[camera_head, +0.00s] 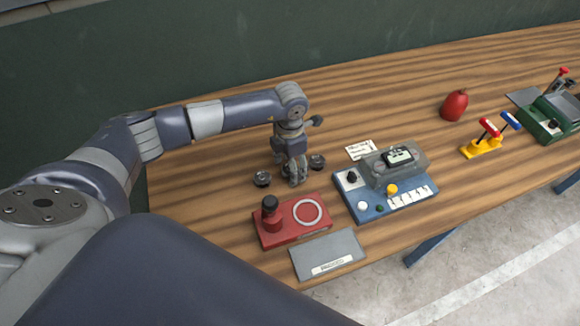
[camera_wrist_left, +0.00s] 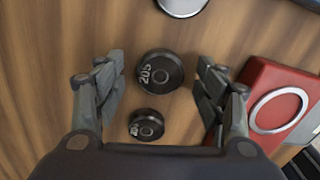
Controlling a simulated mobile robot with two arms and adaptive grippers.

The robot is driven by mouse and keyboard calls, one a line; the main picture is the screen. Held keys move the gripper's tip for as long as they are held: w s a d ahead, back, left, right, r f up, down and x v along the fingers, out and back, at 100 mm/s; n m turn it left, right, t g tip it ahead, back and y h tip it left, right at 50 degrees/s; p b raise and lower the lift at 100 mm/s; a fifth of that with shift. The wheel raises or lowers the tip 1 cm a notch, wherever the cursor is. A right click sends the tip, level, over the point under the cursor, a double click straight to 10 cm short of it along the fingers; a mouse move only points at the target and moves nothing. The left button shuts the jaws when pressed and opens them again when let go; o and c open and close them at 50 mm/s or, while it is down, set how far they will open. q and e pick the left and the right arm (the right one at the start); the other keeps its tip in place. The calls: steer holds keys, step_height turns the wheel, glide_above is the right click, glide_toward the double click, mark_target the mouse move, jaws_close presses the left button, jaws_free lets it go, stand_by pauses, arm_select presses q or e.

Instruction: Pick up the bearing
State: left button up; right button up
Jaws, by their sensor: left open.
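A dark round piece marked 205, which looks like a bearing (camera_wrist_left: 160,72), lies on the wooden table between the fingers of my left gripper (camera_wrist_left: 160,60) in the left wrist view. A smaller dark round piece (camera_wrist_left: 146,125) lies beside it, nearer the palm. My left gripper (camera_head: 297,182) is open and points down over the table in the head view; neither finger clearly touches the piece. Dark round pieces show to its left (camera_head: 262,178) and right (camera_head: 317,161). My right gripper is not in view.
A red block with a pale ring and black knob (camera_head: 290,226) stands close in front of my gripper. A blue control box (camera_head: 390,205) is to its right, a grey plate (camera_head: 328,254) at the near edge. A red rounded object (camera_head: 454,105) and a yellow stand (camera_head: 480,148) stand further right.

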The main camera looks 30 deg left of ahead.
arm_select(q)
steer(key=shift+f, duration=0.15)
steer(key=shift+c, duration=0.5)
steer(key=c, duration=1.2)
